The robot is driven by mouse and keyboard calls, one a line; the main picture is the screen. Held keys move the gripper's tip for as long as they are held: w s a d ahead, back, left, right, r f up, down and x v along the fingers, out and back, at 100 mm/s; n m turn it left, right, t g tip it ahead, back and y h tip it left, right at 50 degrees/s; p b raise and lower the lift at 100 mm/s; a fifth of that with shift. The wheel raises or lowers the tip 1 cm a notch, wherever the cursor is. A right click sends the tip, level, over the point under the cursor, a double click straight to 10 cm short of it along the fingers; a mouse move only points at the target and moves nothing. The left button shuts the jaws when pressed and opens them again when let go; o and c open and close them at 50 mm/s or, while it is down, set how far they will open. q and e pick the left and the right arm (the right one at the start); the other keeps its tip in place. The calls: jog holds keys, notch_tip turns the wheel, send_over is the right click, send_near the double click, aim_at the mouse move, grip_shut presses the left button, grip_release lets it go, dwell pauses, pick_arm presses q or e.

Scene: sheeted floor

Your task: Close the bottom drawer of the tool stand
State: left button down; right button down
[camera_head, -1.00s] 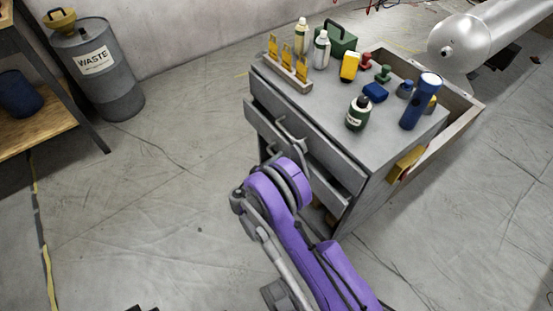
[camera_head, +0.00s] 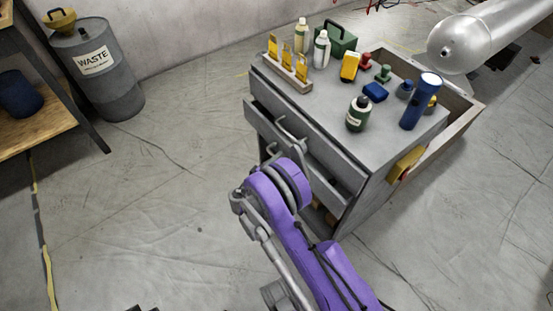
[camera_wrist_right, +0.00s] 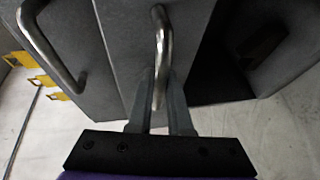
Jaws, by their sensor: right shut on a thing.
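The grey tool stand (camera_head: 335,110) stands right of centre in the head view, with its drawer fronts facing the lower left. One drawer front (camera_head: 268,122) stands out from the body, and a bar handle (camera_head: 290,122) shows on it. My right gripper (camera_wrist_right: 161,105) comes up from below in the wrist view. Its fingers are shut on a curved metal handle (camera_wrist_right: 161,45) of a drawer front. Another drawer handle (camera_wrist_right: 50,50) is at the left there. My left gripper is not in view.
A dark open compartment (camera_wrist_right: 215,70) lies beside the gripped drawer in the wrist view. Bottles, a blue flashlight (camera_head: 421,101) and small tools stand on the stand's top. A waste drum (camera_head: 105,75) is at the back left. The floor left of the stand is clear.

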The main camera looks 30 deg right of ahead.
aim_at(286, 153)
dwell(0.4)
jog(key=d, duration=0.4)
jog(key=shift+w+d+b, duration=0.15)
jog(key=shift+d+b, duration=0.15)
jog(key=shift+b, duration=0.05)
jog(key=c, duration=0.8)
grip_release()
jog(key=shift+c, duration=0.2)
jog(key=shift+a, duration=0.15)
jog(key=p+v, duration=0.1)
jog(key=v, duration=0.9)
jog(key=shift+s+a, duration=0.2)
jog(key=shift+s, duration=0.05)
jog(key=shift+r, duration=0.15)
